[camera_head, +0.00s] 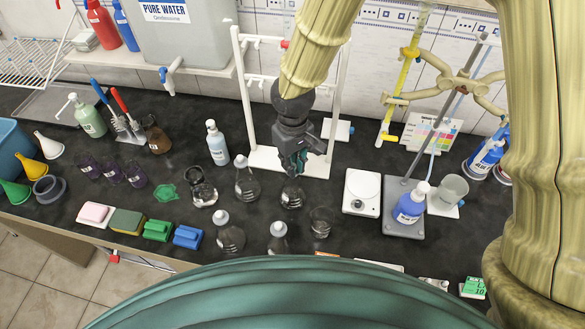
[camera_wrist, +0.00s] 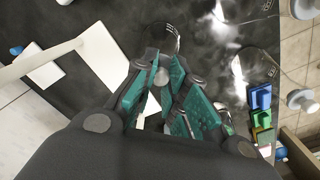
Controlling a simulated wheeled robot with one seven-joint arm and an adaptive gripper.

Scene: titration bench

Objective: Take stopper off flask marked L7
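My gripper (camera_head: 300,165) points down over a clear glass flask (camera_head: 292,197) in the middle of the bench. The flask's top is hidden behind my gripper. In the wrist view, the teal finger pads of my gripper (camera_wrist: 165,80) stand either side of a grey round stopper (camera_wrist: 162,76). The glass flask (camera_wrist: 163,40) shows just beyond the fingertips. I cannot tell whether both pads press on the stopper. Other stoppered flasks stand near: one behind left (camera_head: 246,185), one front left (camera_head: 230,236), one in front (camera_head: 278,240). The flask marks are too small to read, so L7 cannot be picked out.
A white rack (camera_head: 262,160) stands close behind my gripper. An open beaker (camera_head: 321,222) is in front right of the flask. A white balance (camera_head: 361,192) and a burette stand (camera_head: 403,215) are to the right. Sponges (camera_head: 187,236) and purple vessels (camera_head: 111,172) lie left.

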